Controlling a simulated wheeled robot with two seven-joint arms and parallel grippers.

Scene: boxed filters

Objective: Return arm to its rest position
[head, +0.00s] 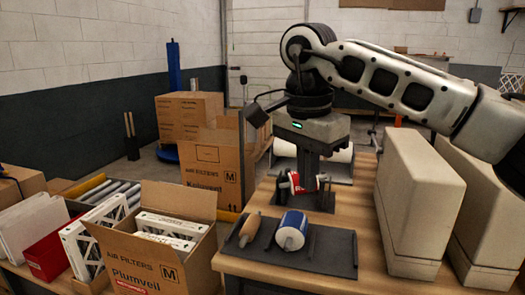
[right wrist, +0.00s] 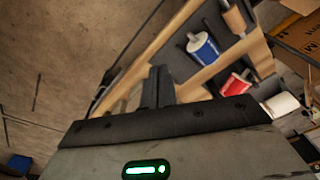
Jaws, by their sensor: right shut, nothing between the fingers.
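My right arm reaches in from the right in the head view. Its gripper (head: 309,190) points down above the wooden table (head: 345,205). The right wrist view shows its two fingers (right wrist: 157,88) together, with nothing between them. A red-and-white filter (head: 296,182) shows partly behind the fingers; in the wrist view it lies apart from them (right wrist: 235,85). A blue-and-white filter (head: 291,230) and a tan cylinder (head: 250,229) lie on a dark tray (head: 330,252) at the table's front. My left gripper is not in view.
Two tall beige blocks (head: 418,200) stand at the table's right, under my arm. An open Plumveil carton (head: 135,268) with white filters stands at front left. A Kelmvent carton (head: 210,165) is behind it. A roller conveyor (head: 105,190) and red bin (head: 48,255) are at left.

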